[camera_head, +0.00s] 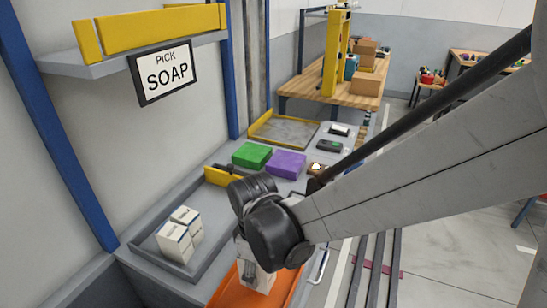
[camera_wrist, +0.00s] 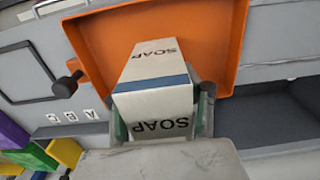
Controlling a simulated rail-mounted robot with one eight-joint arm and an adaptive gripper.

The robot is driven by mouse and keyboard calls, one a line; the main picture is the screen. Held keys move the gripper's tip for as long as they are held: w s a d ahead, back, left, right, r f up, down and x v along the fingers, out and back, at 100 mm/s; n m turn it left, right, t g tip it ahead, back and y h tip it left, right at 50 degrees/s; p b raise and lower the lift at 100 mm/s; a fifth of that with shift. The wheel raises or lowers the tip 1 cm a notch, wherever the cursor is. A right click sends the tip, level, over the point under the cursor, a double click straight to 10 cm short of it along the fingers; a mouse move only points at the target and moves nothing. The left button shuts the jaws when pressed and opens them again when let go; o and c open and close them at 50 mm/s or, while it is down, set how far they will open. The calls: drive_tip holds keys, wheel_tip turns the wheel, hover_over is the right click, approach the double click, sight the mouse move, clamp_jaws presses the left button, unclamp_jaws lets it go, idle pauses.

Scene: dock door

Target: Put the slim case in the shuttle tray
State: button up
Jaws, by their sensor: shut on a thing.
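My gripper (camera_wrist: 160,122) is shut on a white soap carton (camera_wrist: 158,60) with a dark blue band and "SOAP" lettering. The carton is between both fingers, over the orange tray (camera_wrist: 222,25) in the wrist view. No thing is clearly labelled a slim case; a flat dark case (camera_head: 329,147) lies on the grey bench at the back right.
Two more soap cartons (camera_head: 174,243) stand in a grey tray at left. A green box (camera_head: 251,155), a purple box (camera_head: 287,164) and a yellow-and-black item (camera_head: 221,177) lie behind. A yellow-rimmed tray (camera_head: 283,130) is further back. A "PICK SOAP" sign (camera_head: 165,74) hangs from the shelf.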

sight(258, 278)
drive_tip(key=shift+f, duration=1.75)
drive_tip(key=shift+f+b, duration=0.15)
drive_tip(key=shift+b, duration=0.15)
drive_tip(key=o, duration=1.3)
wheel_tip(258, 278, up, 12)
drive_tip(key=shift+p, duration=0.95)
drive_tip(key=shift+d+r, duration=0.15)
drive_tip(key=shift+r, duration=0.05)
drive_tip(key=s+d+r+m+t, duration=0.1)
drive_tip(key=d+r+m+t, duration=0.1)
drive_tip(key=d, duration=0.6)
drive_tip(key=s+d+r+m+t, duration=0.2)
drive_tip(key=d+r+m, duration=0.2)
drive_tip(key=d+m, duration=0.3)
drive_tip(key=s+d+r+m+t, duration=0.2)
drive_tip(key=d+r+m+t, duration=0.1)
drive_tip(key=d, duration=0.7)
drive_tip(key=shift+d+m, duration=0.25)
drive_tip(key=shift+m, duration=0.65)
